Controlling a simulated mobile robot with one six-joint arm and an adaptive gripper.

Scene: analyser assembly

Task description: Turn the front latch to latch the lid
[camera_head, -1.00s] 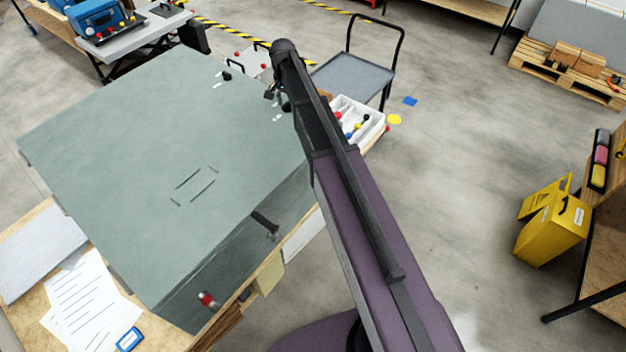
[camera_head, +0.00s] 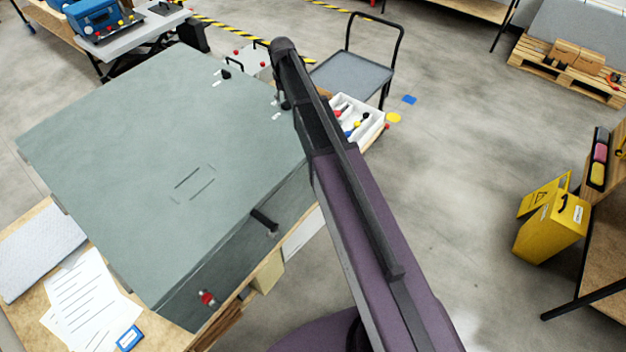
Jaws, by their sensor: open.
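The grey-green analyser case (camera_head: 130,130) stands on a wooden bench with its lid (camera_head: 120,150) lying down flat. A black lever, which looks like the front latch (camera_head: 264,219), sits at the lid's lower-right edge. It slants across that edge, its lower right end over a pale mount on the front wall. Whether it is engaged cannot be told. My arm reaches up past the right side of the case. My gripper is hidden behind the arm's far end, so its fingers and its distance from the latch do not show.
A red knob (camera_head: 207,298) sits lower on the front wall. Papers (camera_head: 80,300) lie on the bench at left. A white bin (camera_head: 358,118) of coloured parts and a grey cart (camera_head: 352,78) stand behind my arm. The floor at right is open up to a yellow container (camera_head: 550,228).

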